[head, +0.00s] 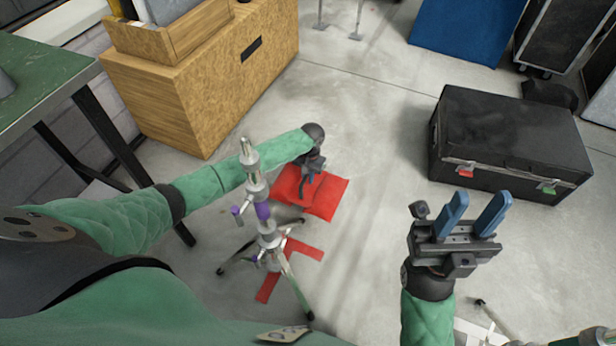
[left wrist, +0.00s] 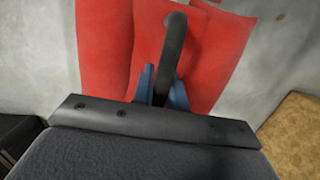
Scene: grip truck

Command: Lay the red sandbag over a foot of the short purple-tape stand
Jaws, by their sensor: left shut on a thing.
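The red sandbag (head: 326,197) is just beyond the short stand with purple tape (head: 263,212). My left gripper (head: 309,182) is over the sandbag, its blue fingers shut on the dark strap handle (left wrist: 174,55). The red bag (left wrist: 105,50) fills the upper middle of the left wrist view. I cannot tell whether it hangs or rests on the floor. The stand is upright with its feet spread; one foot (head: 298,290) points toward me, another to the left, and one toward the bag. My left forearm passes behind the stand's post. My right gripper (head: 481,197) is open and empty.
Red tape marks (head: 303,249) lie on the floor by the stand. A black case (head: 510,140) stands at right, a wooden cabinet (head: 215,80) at upper left, and a green table (head: 45,75) at far left. The middle floor is clear.

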